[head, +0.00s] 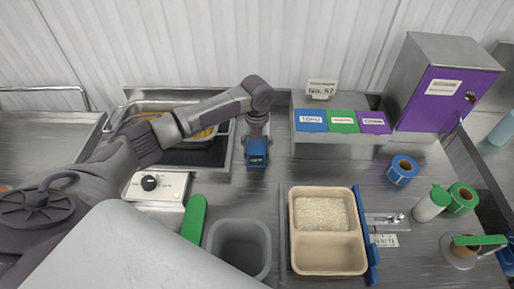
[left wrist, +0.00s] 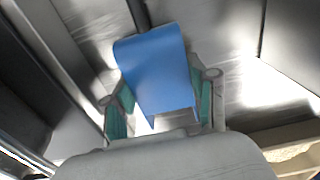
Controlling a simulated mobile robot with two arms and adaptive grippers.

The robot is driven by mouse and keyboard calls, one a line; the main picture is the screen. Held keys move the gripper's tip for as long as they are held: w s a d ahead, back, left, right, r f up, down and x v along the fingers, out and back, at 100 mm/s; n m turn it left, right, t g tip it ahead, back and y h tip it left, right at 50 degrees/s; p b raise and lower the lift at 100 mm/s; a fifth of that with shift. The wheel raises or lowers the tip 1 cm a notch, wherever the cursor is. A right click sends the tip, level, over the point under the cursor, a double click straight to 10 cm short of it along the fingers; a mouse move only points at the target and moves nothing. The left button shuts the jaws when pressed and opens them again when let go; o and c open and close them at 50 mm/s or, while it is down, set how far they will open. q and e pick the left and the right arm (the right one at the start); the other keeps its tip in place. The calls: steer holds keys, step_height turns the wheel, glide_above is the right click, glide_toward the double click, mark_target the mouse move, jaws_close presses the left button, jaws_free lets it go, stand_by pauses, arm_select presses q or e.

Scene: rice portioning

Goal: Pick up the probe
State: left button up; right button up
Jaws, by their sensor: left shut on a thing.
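My left gripper (head: 257,138) points down and is shut on the probe from above. In the left wrist view the blue probe body (left wrist: 158,70) sits between the two green-padded fingers (left wrist: 160,108). A dark stem runs from its far end. I cannot tell whether the probe touches the counter. My right gripper is not in view.
A tray with rice in one compartment (head: 327,258) stands right of a grey bin (head: 240,225). A green-handled item (head: 194,218) lies left of the bin. Labelled boxes (head: 342,138), a purple cabinet (head: 440,98) and a blue tape roll (head: 402,170) are at the right.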

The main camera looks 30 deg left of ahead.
mark_target(257, 145)
arm_select(q)
step_height(257, 145, up, 9)
steer(key=shift+r+b, duration=0.1)
steer(key=shift+b, duration=0.9)
step_height(257, 145, up, 7)
steer(key=p, duration=0.7)
